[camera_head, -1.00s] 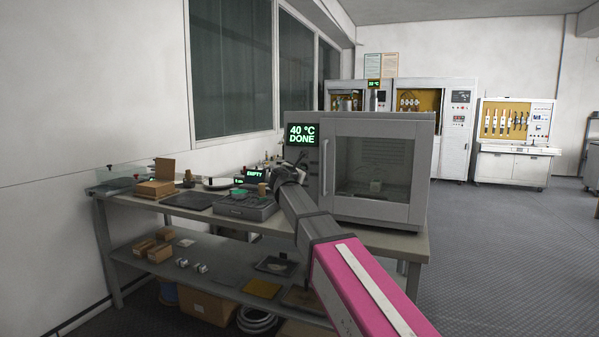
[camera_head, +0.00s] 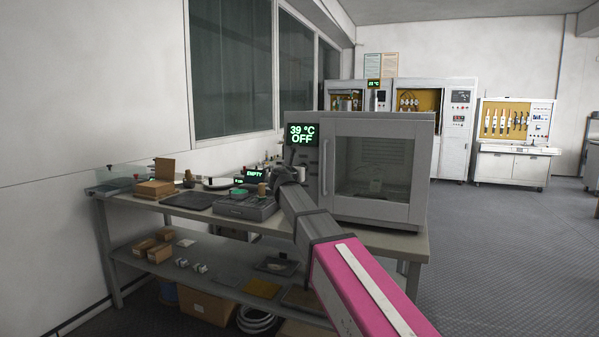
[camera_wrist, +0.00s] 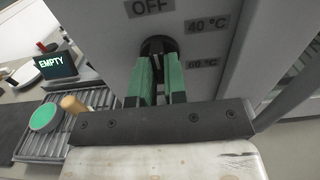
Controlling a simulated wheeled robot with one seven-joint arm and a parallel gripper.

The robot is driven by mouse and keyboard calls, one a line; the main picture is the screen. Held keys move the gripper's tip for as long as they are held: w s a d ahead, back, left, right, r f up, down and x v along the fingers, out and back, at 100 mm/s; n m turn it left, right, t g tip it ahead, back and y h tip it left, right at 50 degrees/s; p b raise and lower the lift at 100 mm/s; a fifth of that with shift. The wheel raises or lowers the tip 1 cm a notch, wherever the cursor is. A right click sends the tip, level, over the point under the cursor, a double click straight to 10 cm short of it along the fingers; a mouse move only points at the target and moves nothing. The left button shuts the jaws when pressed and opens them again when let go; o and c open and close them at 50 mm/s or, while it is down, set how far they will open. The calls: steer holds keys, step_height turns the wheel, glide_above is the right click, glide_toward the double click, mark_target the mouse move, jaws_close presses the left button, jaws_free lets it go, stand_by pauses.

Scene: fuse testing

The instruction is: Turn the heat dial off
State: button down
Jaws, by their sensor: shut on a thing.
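The grey oven (camera_head: 372,212) stands on the bench, and its display (camera_head: 301,135) reads 39 °C OFF. In the wrist view the black heat dial (camera_wrist: 158,46) sits on the oven's grey panel below an OFF label (camera_wrist: 150,7). Labels for 40 °C (camera_wrist: 207,25) and 60 °C (camera_wrist: 203,64) are to its right. My gripper (camera_wrist: 158,72) is shut on the dial with its green fingers. The fingers hide part of the dial, so its pointer is hard to see. In the head view my arm hides the dial.
A device with an EMPTY display (camera_wrist: 56,66) and a roller tray with a green disc (camera_wrist: 44,117) are left of the gripper. The oven door handle (camera_head: 325,170) is right of the panel. Boxes (camera_head: 155,188) stand at the bench's left end.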

steer(key=c, duration=1.2)
jaws_free()
steer(key=shift+o, duration=0.2)
steer(key=v, duration=1)
steer(key=shift+s, duration=0.4)
steer(key=shift+s+a, duration=0.1)
steer(key=shift+a, duration=0.1)
